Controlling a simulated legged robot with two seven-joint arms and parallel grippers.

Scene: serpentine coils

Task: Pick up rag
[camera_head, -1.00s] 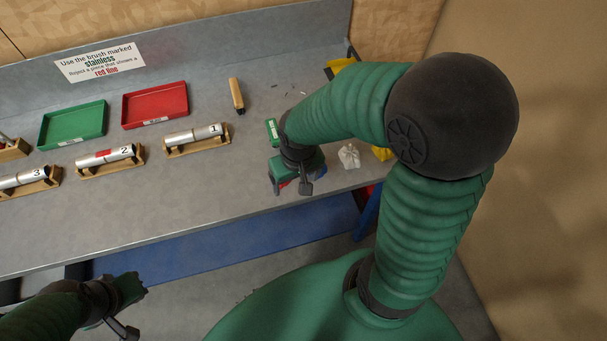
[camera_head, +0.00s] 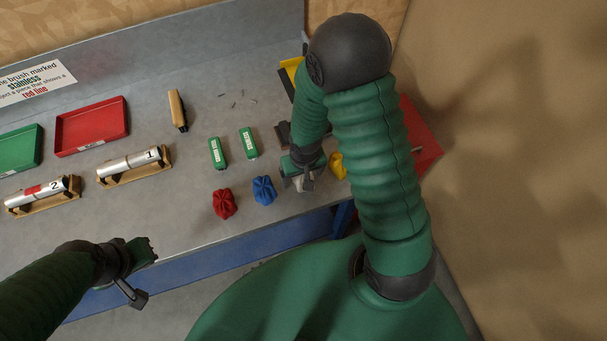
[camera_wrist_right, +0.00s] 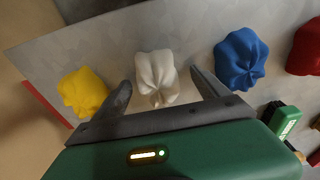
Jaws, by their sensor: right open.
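In the right wrist view a white crumpled rag (camera_wrist_right: 157,78) lies on the grey bench between the two fingers of my open right gripper (camera_wrist_right: 163,92). A yellow rag (camera_wrist_right: 83,92) lies left of the fingers, a blue rag (camera_wrist_right: 240,58) right of them, and a red rag (camera_wrist_right: 306,48) at the right edge. In the head view my right gripper (camera_head: 299,179) is over the white rag, mostly hiding it. The blue rag (camera_head: 263,190), red rag (camera_head: 224,204) and yellow rag (camera_head: 337,165) lie nearby. My left gripper (camera_head: 150,250) is off the bench's front edge, its fingers unclear.
Two green-handled brushes (camera_head: 217,153) (camera_head: 248,143) lie behind the rags, and a wooden-handled tool (camera_head: 177,110) farther back. Silver cylinders (camera_head: 128,162) rest on wooden cradles at left, before a red tray (camera_head: 92,126) and a green tray (camera_head: 20,149). A red object (camera_head: 420,138) is at right.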

